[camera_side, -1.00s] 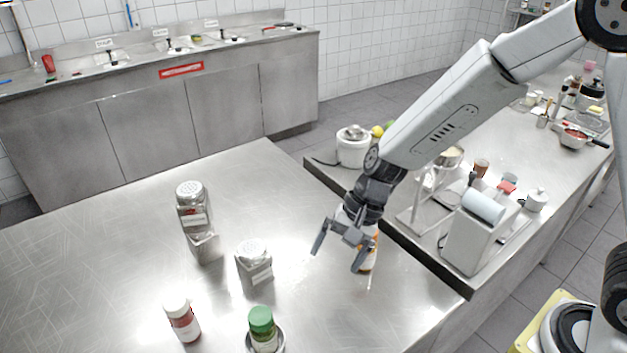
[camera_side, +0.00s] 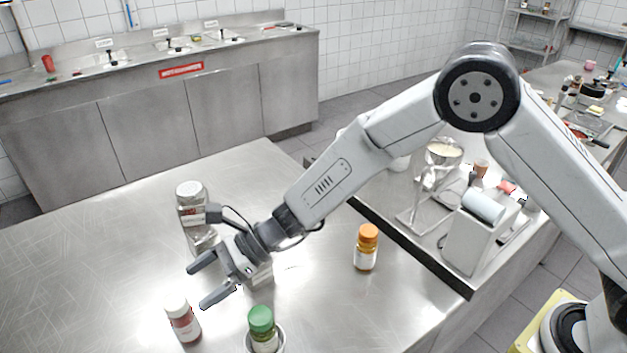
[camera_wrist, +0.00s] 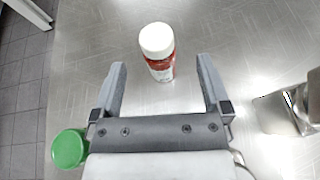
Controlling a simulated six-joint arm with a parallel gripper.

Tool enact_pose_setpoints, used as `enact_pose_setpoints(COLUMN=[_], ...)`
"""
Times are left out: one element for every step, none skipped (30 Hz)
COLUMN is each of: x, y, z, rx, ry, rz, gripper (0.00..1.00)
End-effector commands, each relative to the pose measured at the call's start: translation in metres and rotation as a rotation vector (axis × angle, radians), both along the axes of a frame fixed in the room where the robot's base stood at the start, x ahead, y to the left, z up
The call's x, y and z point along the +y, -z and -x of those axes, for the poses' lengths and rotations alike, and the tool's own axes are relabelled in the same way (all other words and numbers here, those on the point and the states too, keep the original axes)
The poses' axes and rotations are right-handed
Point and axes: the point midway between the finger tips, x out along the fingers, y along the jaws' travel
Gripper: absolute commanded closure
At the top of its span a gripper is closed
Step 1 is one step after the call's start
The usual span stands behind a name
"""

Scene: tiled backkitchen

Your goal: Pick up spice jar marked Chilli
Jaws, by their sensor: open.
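A small jar with a white cap and red contents (camera_side: 184,324) stands upright at the front of the steel table; it also shows in the wrist view (camera_wrist: 160,62). A green-capped jar (camera_side: 262,328) stands to its right, and an orange-capped jar (camera_side: 366,250) farther right. The labels are too small to read, so I cannot tell which is marked Chilli. My gripper (camera_side: 198,286) is open and empty. In the side view it is up and slightly right of the white-capped jar. In the wrist view that jar is ahead between the open fingers, apart from both.
A tall clear shaker (camera_side: 190,205) stands behind my gripper; another shaker (camera_side: 263,277) is partly hidden by it. The green-capped jar stands at a small metal dish (camera_side: 281,345). The table's left part is clear. A side counter with appliances (camera_side: 470,240) is at right.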

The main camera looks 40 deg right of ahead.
Motion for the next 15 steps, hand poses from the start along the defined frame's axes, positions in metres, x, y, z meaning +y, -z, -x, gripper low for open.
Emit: enact_pose_setpoints(x=[0.000,0.000,0.001,0.002,0.003,0.005,0.007,0.009,0.012,0.015,0.017,0.020,0.021,0.023,0.024], y=[0.000,0.000,0.000,0.001,0.001,0.002,0.003,0.004,0.005,0.006,0.007,0.009,0.009,0.009,0.010], z=[0.000,0.000,0.000,0.000,0.000,0.000,0.000,-0.001,-0.001,-0.001,-0.001,-0.002,-0.002,-0.002,-0.002], rx=[0.001,0.001,0.001,0.001,0.000,0.000,0.000,0.000,-0.001,-0.001,0.000,-0.001,0.000,-0.001,-0.001], ry=[0.000,0.000,0.000,0.000,-0.001,-0.001,-0.001,-0.001,0.000,0.000,0.000,0.000,-0.001,0.000,0.000], rz=[-0.001,-0.001,0.000,0.000,0.000,0.001,0.001,0.001,0.001,0.001,0.001,0.002,0.001,0.001,0.001], gripper=[0.02,0.02,0.02,0.02,0.02,0.02,0.02,0.02,0.02,0.02,0.02,0.02,0.02,0.02,0.02])
